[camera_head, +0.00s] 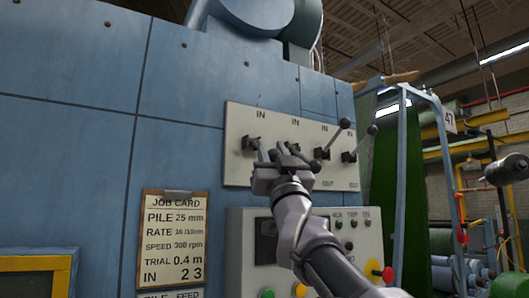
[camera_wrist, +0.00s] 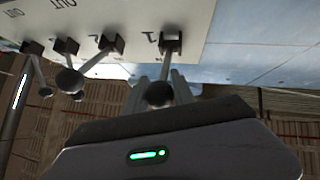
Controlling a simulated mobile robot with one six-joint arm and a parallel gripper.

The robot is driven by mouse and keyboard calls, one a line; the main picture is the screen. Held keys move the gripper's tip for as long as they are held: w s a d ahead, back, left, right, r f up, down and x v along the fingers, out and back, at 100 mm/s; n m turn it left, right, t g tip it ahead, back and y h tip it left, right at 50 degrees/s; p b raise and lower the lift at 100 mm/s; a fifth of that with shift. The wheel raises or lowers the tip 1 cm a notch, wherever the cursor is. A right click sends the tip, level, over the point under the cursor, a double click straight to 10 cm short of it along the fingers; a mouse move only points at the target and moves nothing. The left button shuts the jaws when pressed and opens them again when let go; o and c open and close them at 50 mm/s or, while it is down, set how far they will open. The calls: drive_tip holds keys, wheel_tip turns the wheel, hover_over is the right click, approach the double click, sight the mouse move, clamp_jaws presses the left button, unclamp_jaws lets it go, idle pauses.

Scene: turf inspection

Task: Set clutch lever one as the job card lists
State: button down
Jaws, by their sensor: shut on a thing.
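The clutch panel (camera_head: 236,165) is a pale plate on the blue machine, with a row of levers marked IN above and OUT below. Clutch lever one (camera_head: 252,143) is the leftmost in the head view; its outer end is hidden at my gripper (camera_head: 277,178). In the wrist view, lever one (camera_wrist: 171,45) sits by the digit 1, and its dark round knob (camera_wrist: 159,95) lies between my fingers (camera_wrist: 162,92). My gripper is shut on it. The job card (camera_head: 173,238) reads "IN 2 3".
The other levers (camera_wrist: 108,45) stick out close beside lever one, their knobs near my gripper. A lower control box (camera_head: 240,235) with coloured buttons sits under the panel. A blue frame (camera_head: 398,170) and green turf (camera_head: 378,150) stand at right.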

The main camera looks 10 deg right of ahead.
drive_tip(key=shift+w+f, duration=0.2)
drive_tip(key=shift+f, duration=0.1)
idle(0.5)
drive_tip(key=c, duration=1.1)
unclamp_jaws()
drive_tip(key=shift+d, duration=0.1)
drive_tip(key=shift+o, duration=0.2)
drive_tip(key=shift+r, duration=0.1)
drive_tip(key=shift+s, duration=0.15)
drive_tip(key=b+v, duration=0.3)
drive_tip(key=v, duration=1.4)
drive_tip(key=shift+b, duration=0.35)
drive_tip(key=shift+h, duration=0.3)
